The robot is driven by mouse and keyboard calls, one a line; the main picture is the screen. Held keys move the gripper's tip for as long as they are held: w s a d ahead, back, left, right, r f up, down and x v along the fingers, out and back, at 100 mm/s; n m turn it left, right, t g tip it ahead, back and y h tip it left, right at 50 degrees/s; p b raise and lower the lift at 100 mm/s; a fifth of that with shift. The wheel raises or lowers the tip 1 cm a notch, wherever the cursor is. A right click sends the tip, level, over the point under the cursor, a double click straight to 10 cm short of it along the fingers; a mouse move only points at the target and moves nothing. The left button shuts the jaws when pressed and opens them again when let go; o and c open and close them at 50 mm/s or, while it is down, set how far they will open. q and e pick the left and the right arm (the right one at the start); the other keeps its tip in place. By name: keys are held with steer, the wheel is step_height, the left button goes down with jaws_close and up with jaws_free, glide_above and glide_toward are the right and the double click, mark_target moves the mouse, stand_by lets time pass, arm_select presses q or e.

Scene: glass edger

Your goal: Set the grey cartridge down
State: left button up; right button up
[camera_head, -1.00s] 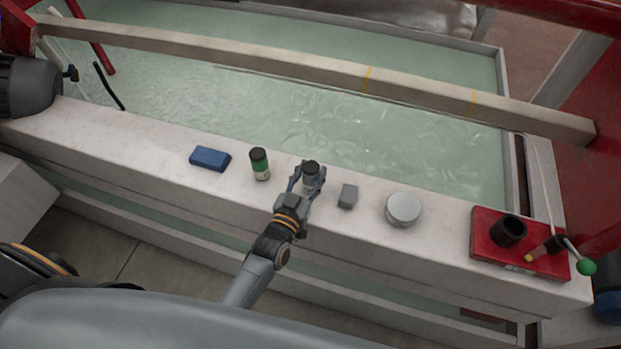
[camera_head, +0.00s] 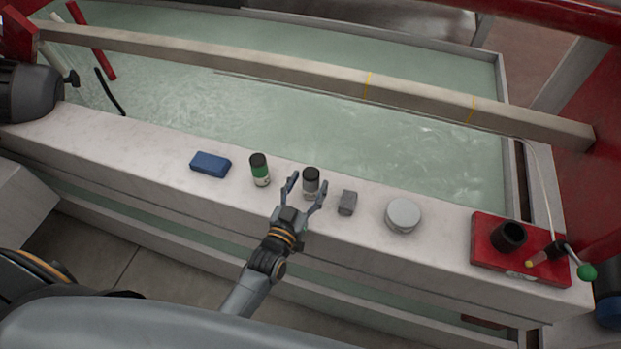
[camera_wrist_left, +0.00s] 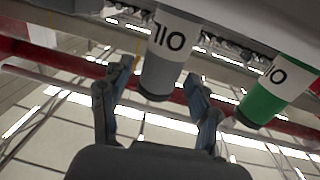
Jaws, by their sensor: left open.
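The grey cartridge (camera_head: 310,184), with a black cap, stands upright on the pale stone ledge (camera_head: 150,135). My left gripper (camera_head: 306,186) is open at the ledge, its fingers spread on the near side of the cartridge with the cartridge apart from them. My right gripper is not in view.
A green cartridge (camera_head: 260,170) and a blue block (camera_head: 210,163) stand to the left. A small grey block (camera_head: 347,202), a round silver tin (camera_head: 403,214) and a red fixture (camera_head: 488,262) with a black cup are to the right. A water trough (camera_head: 330,125) lies behind.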

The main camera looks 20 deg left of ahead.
arm_select(q)
steer(key=s+a, duration=0.1)
steer(key=s, duration=0.9)
